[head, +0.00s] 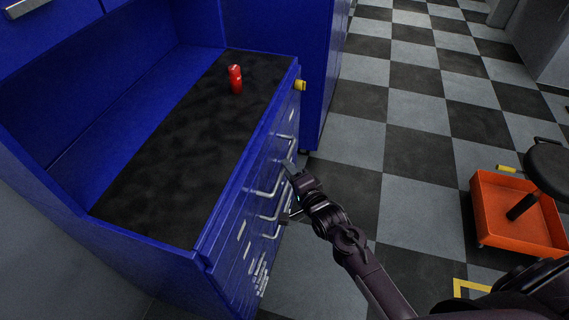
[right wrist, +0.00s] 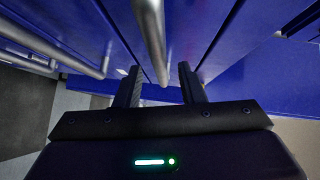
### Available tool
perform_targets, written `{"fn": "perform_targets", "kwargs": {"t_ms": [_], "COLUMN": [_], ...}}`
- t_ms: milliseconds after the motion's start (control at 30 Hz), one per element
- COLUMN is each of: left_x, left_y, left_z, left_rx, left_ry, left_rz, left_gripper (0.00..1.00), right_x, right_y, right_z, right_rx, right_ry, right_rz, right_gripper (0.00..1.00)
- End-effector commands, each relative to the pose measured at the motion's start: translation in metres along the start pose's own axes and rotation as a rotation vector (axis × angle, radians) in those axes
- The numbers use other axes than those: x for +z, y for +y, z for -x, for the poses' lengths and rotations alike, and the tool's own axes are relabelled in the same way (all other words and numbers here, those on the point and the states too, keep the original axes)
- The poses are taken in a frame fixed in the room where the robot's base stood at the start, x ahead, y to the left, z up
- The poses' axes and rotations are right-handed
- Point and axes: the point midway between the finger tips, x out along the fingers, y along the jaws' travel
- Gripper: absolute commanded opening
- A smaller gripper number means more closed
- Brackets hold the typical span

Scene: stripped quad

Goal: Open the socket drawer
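A blue drawer cabinet (head: 230,245) stands at the left in the head view, with several metal bar handles on its front. Its drawers look shut; I cannot tell from labels which is the socket drawer. My right gripper (head: 287,191) is at the drawer fronts, near the handles. In the right wrist view my right gripper (right wrist: 160,88) is open, its two fingers apart. A metal handle (right wrist: 152,40) runs between the fingers with gaps at both sides. Whether its far end touches the gripper is unclear. My left gripper is out of view.
A red can-like object (head: 235,79) stands on the cabinet's black top (head: 165,160). A yellow item (head: 300,85) is at the top's far corner. An orange tray (head: 500,225) under a dark stool stands at the right. The checkered floor between is clear.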

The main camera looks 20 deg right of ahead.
Motion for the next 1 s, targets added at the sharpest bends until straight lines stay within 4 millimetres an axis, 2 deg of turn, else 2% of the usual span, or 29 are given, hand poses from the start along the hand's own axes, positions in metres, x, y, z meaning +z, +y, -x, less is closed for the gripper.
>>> {"fn": "perform_targets", "kwargs": {"t_ms": [100,233,567,667,867,1000], "left_x": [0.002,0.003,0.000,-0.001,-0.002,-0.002], "left_y": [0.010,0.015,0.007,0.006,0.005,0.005], "left_z": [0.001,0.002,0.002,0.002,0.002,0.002], "left_rx": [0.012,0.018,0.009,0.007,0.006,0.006], "left_ry": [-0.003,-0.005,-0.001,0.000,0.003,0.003], "left_rz": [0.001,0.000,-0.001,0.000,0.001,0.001], "left_gripper": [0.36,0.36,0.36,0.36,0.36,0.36], "right_x": [0.000,0.000,0.001,0.001,0.001,0.000], "right_y": [-0.001,0.000,0.001,0.001,0.001,0.001], "right_z": [-0.019,-0.032,-0.037,-0.037,-0.037,-0.037], "right_rx": [-0.001,0.000,0.001,0.001,0.001,0.002], "right_ry": [0.000,0.000,0.000,0.000,0.000,0.000], "right_rz": [0.000,0.000,0.001,0.001,0.001,0.001], "right_gripper": [0.36,0.36,0.36,0.27,0.01,0.00]}}
